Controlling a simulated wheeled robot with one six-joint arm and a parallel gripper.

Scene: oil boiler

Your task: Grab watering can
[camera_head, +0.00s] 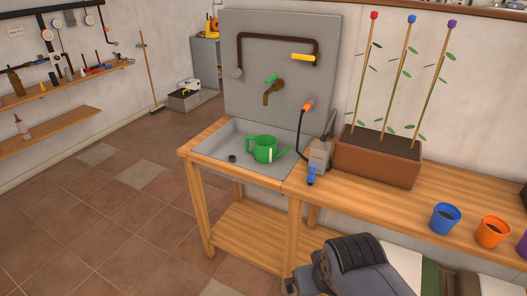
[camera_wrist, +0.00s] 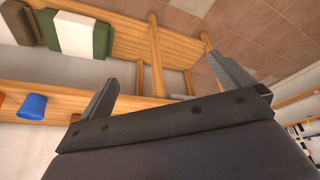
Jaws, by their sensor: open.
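The green watering can (camera_head: 264,150) stands upright in the grey sink basin (camera_head: 218,143), its spout toward the right and its handle toward the left. The can does not show in the wrist view. My gripper (camera_wrist: 158,62) is open and empty in the wrist view, its two fingers wide apart over the wooden bench frame. In the head view my grey arm is at the bottom, in front of the bench and well apart from the can. My fingertips cannot be made out there.
A brown tap (camera_head: 272,90) hangs above the basin. A grey sprayer (camera_head: 319,156) with a hose stands right of the sink, before the planter (camera_head: 377,156) with tall stakes. A blue pot (camera_head: 445,218) and an orange pot (camera_head: 492,231) stand farther right. The tiled floor at left is clear.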

